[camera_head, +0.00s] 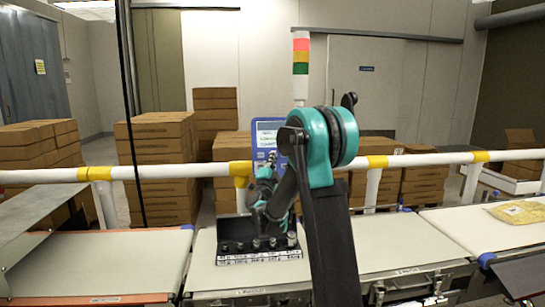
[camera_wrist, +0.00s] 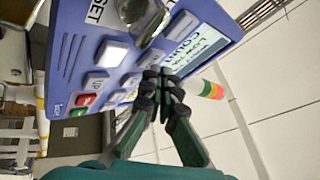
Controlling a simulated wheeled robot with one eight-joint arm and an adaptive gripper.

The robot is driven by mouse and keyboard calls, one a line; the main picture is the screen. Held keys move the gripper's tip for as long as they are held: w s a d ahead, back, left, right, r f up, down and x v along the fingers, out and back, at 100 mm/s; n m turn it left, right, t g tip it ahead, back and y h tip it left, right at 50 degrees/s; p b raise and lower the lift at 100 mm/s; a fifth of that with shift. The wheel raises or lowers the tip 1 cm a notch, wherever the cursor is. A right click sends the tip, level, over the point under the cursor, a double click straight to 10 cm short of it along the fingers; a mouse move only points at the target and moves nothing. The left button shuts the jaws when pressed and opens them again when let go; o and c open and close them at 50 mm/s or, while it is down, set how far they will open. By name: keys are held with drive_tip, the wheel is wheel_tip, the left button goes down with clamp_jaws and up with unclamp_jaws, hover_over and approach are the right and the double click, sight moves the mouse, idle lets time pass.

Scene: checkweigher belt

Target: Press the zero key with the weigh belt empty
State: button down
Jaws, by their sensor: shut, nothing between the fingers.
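The blue indicator panel (camera_head: 268,126) stands behind the belts, with a lit display (camera_wrist: 195,45) and several pale keys (camera_wrist: 112,53). Red and green keys show at its lower left in the wrist view. I cannot read which key is the zero key. My gripper (camera_wrist: 163,82) is shut and empty, with its fingertips in front of the panel below the display; whether they touch it I cannot tell. In the head view my arm partly hides the panel's keys. The weigh belt (camera_head: 375,240) is in the middle; a black rack of small weights (camera_head: 232,247) stands at its left part.
A white guard rail (camera_head: 420,160) with yellow joints runs behind the belts. A yellowish bag (camera_head: 517,211) lies on the right belt (camera_head: 455,222). The left belt (camera_head: 110,262) looks bare. Stacked cartons (camera_head: 155,150) and a signal tower (camera_head: 301,55) stand behind. A shiny rounded object (camera_wrist: 145,20) covers part of the panel.

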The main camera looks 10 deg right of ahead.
drive_tip(key=shift+w+f, duration=0.1)
drive_tip(key=shift+w, duration=0.3)
idle(0.5)
drive_tip(key=shift+s, duration=0.15)
drive_tip(key=shift+s+r, duration=0.25)
drive_tip(key=shift+s, duration=0.45)
drive_tip(key=s, duration=0.2)
drive_tip(key=s+r, duration=0.1)
drive_tip(key=s, duration=0.1)
drive_tip(key=shift+s+r, duration=0.2)
drive_tip(key=shift+s, duration=0.2)
idle(0.6)
